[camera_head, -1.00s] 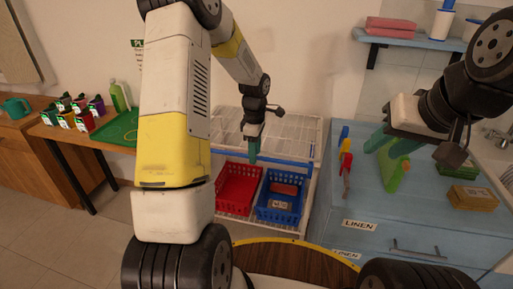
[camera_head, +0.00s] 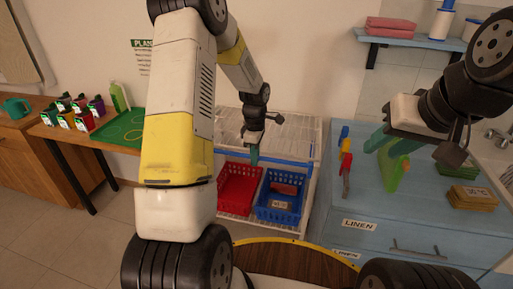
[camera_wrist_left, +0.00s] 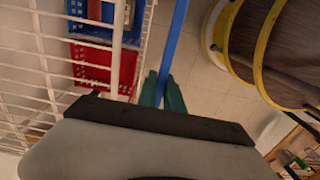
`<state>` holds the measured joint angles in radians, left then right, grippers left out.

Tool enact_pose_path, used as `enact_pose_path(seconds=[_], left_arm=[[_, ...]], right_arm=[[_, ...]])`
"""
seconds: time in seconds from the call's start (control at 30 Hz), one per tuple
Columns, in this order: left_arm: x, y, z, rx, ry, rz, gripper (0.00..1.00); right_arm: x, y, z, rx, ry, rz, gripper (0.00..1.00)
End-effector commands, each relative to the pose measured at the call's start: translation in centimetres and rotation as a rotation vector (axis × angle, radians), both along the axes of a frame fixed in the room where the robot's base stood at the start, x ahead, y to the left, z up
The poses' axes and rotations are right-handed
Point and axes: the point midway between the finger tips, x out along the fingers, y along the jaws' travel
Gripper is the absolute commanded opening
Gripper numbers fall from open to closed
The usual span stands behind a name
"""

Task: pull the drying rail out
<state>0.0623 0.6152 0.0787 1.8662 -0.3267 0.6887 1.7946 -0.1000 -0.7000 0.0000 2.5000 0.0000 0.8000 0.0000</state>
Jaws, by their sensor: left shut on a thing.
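The drying rail (camera_head: 292,162) is a blue bar along the front of the white wire rack (camera_head: 308,135), above the baskets. My left gripper (camera_head: 254,158) points down at it, with green fingers. In the left wrist view the fingers (camera_wrist_left: 163,92) are shut on the blue rail (camera_wrist_left: 173,45), one on each side. The rail's left part is hidden behind my left arm in the head view. My right gripper (camera_head: 388,142) is over the blue counter at the right, its green fingers apart and nothing visible between them.
A red basket (camera_head: 238,190) and a blue basket (camera_head: 280,205) sit in the rack below the rail. The blue LINEN cabinet (camera_head: 400,236) stands to the right. A round wooden top (camera_head: 290,262) with a yellow edge is in front. Tiled floor is clear at left.

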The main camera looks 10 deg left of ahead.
Motion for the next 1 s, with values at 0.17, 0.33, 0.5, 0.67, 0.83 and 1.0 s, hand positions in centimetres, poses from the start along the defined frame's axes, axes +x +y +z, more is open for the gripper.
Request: enact_pose_path(seconds=[0.17, 0.33, 0.5, 0.67, 0.83, 1.0], left_arm=[[-0.6, 0.0, 0.0, 0.001, 0.002, -0.001, 0.00], [-1.6, 0.0, 0.0, 0.000, 0.001, -0.002, 0.00], [-2.7, 0.1, 0.0, 0.001, 0.002, -0.001, 0.00], [-3.6, 0.1, 0.1, 0.001, 0.000, -0.002, 0.00], [-4.7, 0.1, 0.0, 0.001, 0.001, -0.002, 0.00], [-5.7, 0.2, 0.1, 0.001, 0.001, -0.001, 0.00]], right_arm=[[0.0, 0.0, 0.0, 0.000, 0.000, 0.000, 0.36], [0.0, 0.0, 0.0, 0.000, 0.000, 0.000, 0.36], [0.0, 0.0, 0.0, 0.000, 0.000, 0.000, 0.36], [0.0, 0.0, 0.0, 0.000, 0.000, 0.000, 0.36], [0.0, 0.0, 0.0, 0.000, 0.000, 0.000, 0.36], [0.0, 0.0, 0.0, 0.000, 0.000, 0.000, 0.36]])
